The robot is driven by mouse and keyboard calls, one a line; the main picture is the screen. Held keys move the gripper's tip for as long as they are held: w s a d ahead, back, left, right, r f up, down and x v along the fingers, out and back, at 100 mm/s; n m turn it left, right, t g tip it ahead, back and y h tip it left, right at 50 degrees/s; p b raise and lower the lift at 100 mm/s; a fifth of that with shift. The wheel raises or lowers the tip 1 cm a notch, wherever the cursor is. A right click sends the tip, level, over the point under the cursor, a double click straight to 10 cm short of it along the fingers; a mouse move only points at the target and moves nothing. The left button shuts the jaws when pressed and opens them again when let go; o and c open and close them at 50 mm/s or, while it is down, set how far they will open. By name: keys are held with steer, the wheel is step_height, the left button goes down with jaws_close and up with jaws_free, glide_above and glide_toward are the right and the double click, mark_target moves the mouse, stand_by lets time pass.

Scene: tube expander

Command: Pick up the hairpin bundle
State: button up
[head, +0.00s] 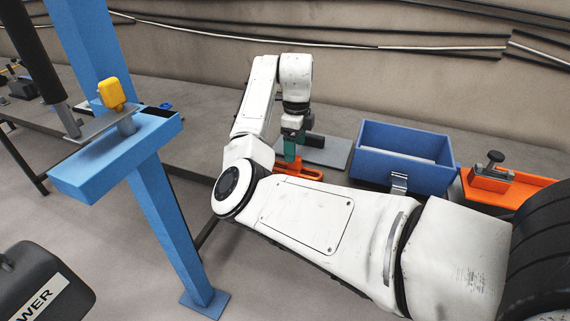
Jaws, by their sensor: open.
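My gripper (291,156) points down at the end of my white arm, over the back bench. Its green fingers look open, though the gap between them is too small to see clearly. An orange object (298,168) lies directly below and beside the fingertips; I cannot tell whether they touch it. I cannot make out a hairpin bundle for certain; the orange object may be part of it or its holder, and my arm hides some of that area.
A grey plate (335,153) with a dark block lies behind the gripper. A blue bin (378,172) stands to the right, then an orange tray (522,190) with a metal clamp (491,170). A blue post (168,225) with a bracket stands at left. A wall closes the back.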

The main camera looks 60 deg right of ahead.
mark_target(294, 170)
steer(key=shift+w+d+f, duration=0.15)
steer(key=shift+w+f, duration=0.1)
steer(key=shift+f, duration=0.05)
steer(key=f, duration=0.3)
steer(key=f+p, duration=0.1)
steer(key=f, duration=0.6)
steer(key=shift+d, duration=0.25)
steer(key=shift+c, duration=0.5)
steer(key=c, duration=1.2)
